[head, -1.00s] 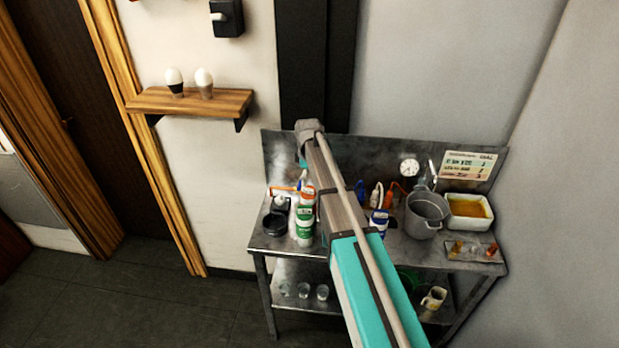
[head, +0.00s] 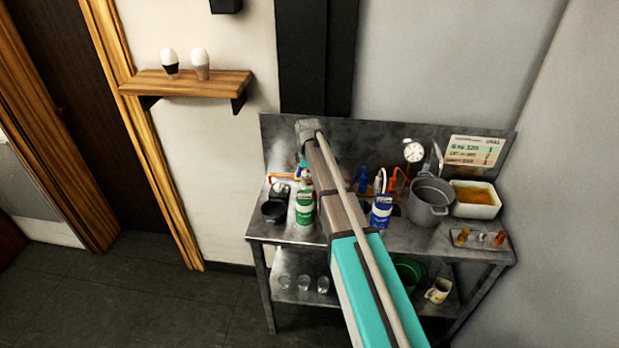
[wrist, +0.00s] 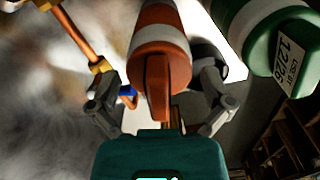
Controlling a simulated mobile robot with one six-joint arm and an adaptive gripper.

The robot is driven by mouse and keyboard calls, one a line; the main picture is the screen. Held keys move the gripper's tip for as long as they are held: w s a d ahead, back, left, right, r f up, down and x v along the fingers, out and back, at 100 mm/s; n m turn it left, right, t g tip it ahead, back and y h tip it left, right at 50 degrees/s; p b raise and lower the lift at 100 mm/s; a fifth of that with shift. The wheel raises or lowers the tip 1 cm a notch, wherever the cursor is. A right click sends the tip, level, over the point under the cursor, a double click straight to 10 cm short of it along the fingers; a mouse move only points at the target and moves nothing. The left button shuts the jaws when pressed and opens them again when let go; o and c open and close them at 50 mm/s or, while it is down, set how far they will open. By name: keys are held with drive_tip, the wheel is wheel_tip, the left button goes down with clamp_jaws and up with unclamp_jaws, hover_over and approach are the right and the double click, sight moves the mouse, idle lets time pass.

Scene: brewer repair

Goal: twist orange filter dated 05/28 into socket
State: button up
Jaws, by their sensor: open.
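In the wrist view an orange filter (wrist: 160,50) with a white band and a flat grip tab at its near end lies between the fingers of my gripper (wrist: 160,88). My gripper is open, with one finger on each side of the tab and gaps visible. The date on this filter is not in view. In the head view my gripper is mostly hidden behind my own arm at the bench's back left. The socket is hidden.
An orange pipe (wrist: 80,35) with brass fittings runs at upper left in the wrist view. The steel bench (head: 340,240) holds a green-and-white container (head: 304,208), a blue-and-white one (head: 381,212), a black cup (head: 274,212), a grey pot (head: 430,200) and a white tray (head: 476,211).

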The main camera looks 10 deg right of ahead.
drive_tip(key=shift+f, duration=0.2)
drive_tip(key=c, duration=0.9)
drive_tip(key=o, duration=0.6)
drive_tip(key=c, duration=0.6)
drive_tip(key=shift+r, duration=0.15)
drive_tip(key=shift+r+p, duration=2.35)
drive_tip(key=shift+p, duration=0.1)
